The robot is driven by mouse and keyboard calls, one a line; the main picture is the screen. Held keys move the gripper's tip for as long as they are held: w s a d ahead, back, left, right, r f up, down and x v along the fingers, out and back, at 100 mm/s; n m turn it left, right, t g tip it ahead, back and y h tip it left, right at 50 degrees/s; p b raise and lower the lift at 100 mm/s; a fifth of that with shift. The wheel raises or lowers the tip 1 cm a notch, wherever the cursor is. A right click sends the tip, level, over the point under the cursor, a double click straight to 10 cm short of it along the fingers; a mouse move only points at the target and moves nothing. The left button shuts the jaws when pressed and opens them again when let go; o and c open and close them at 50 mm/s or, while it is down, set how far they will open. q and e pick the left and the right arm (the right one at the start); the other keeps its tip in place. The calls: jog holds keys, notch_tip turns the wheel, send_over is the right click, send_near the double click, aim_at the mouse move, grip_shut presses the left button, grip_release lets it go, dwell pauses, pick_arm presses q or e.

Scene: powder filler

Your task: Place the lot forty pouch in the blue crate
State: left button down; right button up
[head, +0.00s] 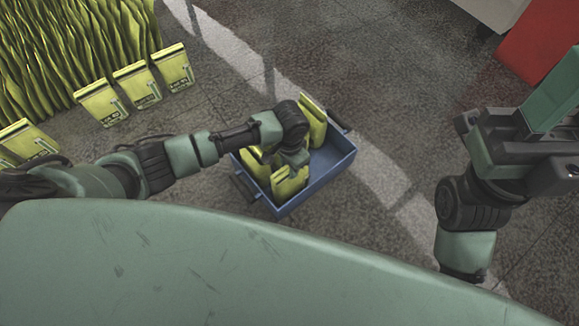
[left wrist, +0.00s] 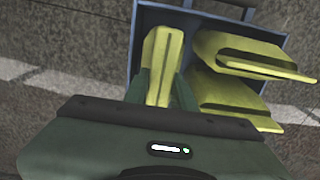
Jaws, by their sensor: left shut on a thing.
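The blue crate (head: 322,184) stands on the floor in front of me, with several yellow pouches in it; it also shows in the left wrist view (left wrist: 204,18). My left gripper (head: 292,158) is down over the crate. In the left wrist view its two green fingers (left wrist: 161,88) are shut on a yellow pouch (left wrist: 163,48), held inside the crate's outline. I cannot tell whether it touches the crate floor. Its label is hidden. Two other pouches (left wrist: 250,55) (left wrist: 232,100) lie beside it on the right. My right gripper (head: 525,135) is at the right, away from the crate.
Yellow pouches (head: 102,102) (head: 137,85) (head: 173,67) stand in a row at the upper left, their labels small. More stand at the left edge (head: 30,140). A dense yellow mass (head: 70,40) is behind. A red object (head: 535,45) is at the upper right. Floor right of the crate is clear.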

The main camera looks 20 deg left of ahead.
pick_arm(q)
jog(key=c, duration=1.2)
grip_release()
jog(key=shift+f, duration=0.15)
jog(key=shift+o, duration=0.2)
